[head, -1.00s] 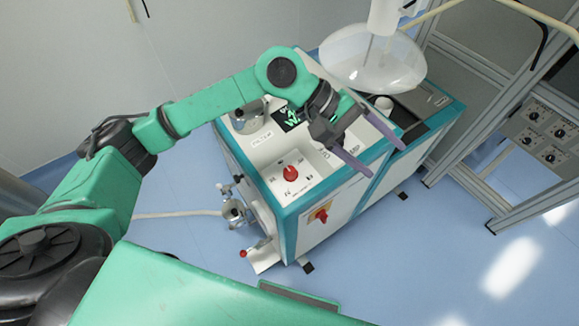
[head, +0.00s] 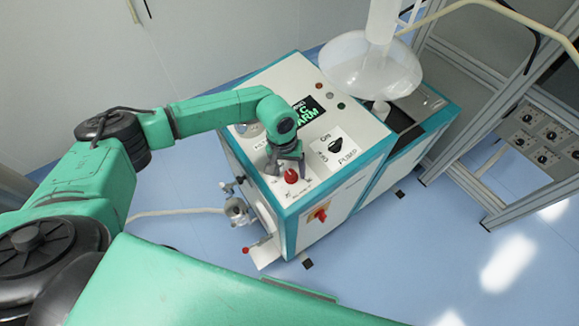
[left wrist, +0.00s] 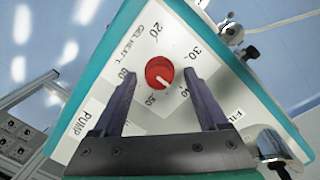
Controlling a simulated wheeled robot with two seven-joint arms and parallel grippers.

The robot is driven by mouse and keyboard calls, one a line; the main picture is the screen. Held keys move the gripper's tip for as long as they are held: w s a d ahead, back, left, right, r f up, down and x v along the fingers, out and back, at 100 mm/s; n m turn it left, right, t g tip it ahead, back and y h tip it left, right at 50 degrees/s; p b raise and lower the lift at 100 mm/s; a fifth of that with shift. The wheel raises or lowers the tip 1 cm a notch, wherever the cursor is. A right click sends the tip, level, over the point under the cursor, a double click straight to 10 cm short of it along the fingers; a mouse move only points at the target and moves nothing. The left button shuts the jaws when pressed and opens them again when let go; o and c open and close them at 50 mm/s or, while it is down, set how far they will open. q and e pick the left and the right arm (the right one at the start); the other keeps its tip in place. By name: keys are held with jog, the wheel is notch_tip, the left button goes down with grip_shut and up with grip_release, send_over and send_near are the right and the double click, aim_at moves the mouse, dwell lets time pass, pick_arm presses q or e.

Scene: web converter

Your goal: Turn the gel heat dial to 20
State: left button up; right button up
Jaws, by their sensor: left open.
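The gel heat dial is a round red knob (left wrist: 157,70) with a white pointer, on the white top panel of the machine. In the left wrist view the label GEL HEAT °C and numbers including 20, 30, 50 and 60 surround it. The pointer is turned away from the 20, toward the side between the 50 and the partly hidden number by the right finger. In the head view the dial (head: 291,176) shows just below my left gripper (head: 287,164). The left gripper (left wrist: 160,78) is open, one finger on each side of the dial, with visible gaps. My right gripper is out of view.
The machine's panel also carries a black pump knob (head: 335,145) and a dark display (head: 305,112) with green text. A red switch (head: 319,214) is on the front face. A clear vessel (head: 372,68) stands behind. Blue floor lies open at the right.

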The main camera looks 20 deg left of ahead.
pick_arm(q)
jog(key=shift+f, duration=0.3)
grip_shut()
